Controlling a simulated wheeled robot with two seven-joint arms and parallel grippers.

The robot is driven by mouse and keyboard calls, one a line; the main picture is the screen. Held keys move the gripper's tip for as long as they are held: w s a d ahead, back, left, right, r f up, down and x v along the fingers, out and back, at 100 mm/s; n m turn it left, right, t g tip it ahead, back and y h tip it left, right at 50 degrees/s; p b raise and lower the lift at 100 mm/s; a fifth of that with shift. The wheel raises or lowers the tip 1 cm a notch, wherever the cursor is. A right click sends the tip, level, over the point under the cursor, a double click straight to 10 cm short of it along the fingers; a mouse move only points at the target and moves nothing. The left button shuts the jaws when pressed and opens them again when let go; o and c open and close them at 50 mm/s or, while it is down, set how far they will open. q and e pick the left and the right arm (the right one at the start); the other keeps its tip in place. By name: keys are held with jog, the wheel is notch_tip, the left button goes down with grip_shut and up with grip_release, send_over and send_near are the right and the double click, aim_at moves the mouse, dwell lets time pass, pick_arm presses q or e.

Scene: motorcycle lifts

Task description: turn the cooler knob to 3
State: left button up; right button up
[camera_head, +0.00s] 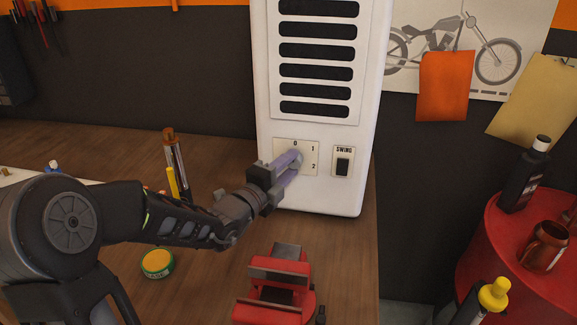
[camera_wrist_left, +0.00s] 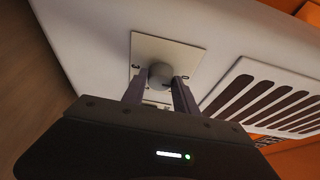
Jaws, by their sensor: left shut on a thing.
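The white cooler (camera_head: 375,100) stands upright on the wooden bench, its slatted grille above a control panel. The knob plate (camera_head: 311,163) carries the marks 0, 1 and 2 in the head view; its lower left part is hidden by my gripper. My left gripper (camera_head: 292,160) reaches the plate from the left and is shut on the knob. In the left wrist view the round grey knob (camera_wrist_left: 160,75) sits between the two fingers of the left gripper (camera_wrist_left: 160,88). Which mark the knob points to cannot be told. My right gripper is not in view.
A black SWING switch (camera_head: 343,165) is right of the knob plate. A red vise (camera_head: 277,285) stands on the bench below my left gripper, with a green-and-yellow tin (camera_head: 158,263) to its left. A red drum (camera_head: 500,240) with bottles and a mug stands at the right.

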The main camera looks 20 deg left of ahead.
pick_arm(q)
grip_shut()
